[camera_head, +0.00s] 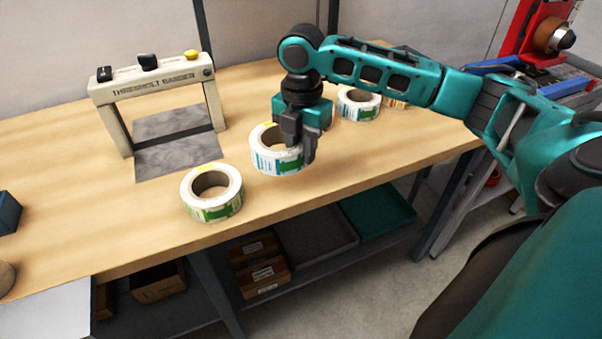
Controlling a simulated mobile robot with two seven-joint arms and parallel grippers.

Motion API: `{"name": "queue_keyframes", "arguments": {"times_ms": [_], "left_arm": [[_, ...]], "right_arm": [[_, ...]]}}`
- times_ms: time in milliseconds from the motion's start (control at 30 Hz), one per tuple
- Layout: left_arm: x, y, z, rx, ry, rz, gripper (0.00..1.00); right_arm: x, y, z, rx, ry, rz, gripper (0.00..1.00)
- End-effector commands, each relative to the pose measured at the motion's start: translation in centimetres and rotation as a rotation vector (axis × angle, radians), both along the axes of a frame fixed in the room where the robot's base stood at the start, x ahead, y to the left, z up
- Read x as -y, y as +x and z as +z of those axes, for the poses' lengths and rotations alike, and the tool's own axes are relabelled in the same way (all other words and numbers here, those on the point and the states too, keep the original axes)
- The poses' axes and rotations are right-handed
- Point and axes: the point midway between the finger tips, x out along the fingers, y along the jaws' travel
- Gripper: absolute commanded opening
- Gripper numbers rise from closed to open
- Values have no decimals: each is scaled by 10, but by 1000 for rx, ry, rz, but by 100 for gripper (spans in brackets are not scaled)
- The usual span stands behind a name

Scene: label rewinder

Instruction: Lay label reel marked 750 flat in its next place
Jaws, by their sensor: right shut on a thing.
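A white label reel (262,158) with blue-green print and a yellow tag on top is held flat at the middle of the bench. My right gripper (300,150) points down and is shut on the near right side of this reel's ring. I cannot read a number on it. A second reel (212,206) with green print lies flat on the bench to the left and nearer. Another reel (357,112) lies flat behind my right gripper to the right, and a further reel (397,101) is mostly hidden by my right arm. My left gripper is not in view.
A red and blue machine (535,45) is at the far right. Bare wood lies around the front reel. Boxes (262,272) and trays sit on a shelf below.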

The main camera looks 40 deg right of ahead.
Motion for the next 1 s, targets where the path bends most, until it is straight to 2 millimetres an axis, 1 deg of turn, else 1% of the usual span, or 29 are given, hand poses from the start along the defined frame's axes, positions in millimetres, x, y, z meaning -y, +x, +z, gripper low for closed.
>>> {"name": "queue_keyframes", "arguments": {"times_ms": [167,300,433,533,867,900,1000], "left_arm": [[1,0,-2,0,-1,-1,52],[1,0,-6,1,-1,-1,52],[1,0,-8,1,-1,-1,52],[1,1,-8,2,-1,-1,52],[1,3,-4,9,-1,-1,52],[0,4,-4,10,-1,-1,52],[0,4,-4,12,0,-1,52]], "right_arm": [[-1,0,-14,1,2,0,0],[0,0,-39,-1,1,0,0],[-1,0,-58,1,1,0,0],[-1,0,-64,3,1,0,0],[-1,0,-66,3,1,0,0],[-1,0,-67,1,1,0,30],[-1,0,-67,1,0,0,39]]}}
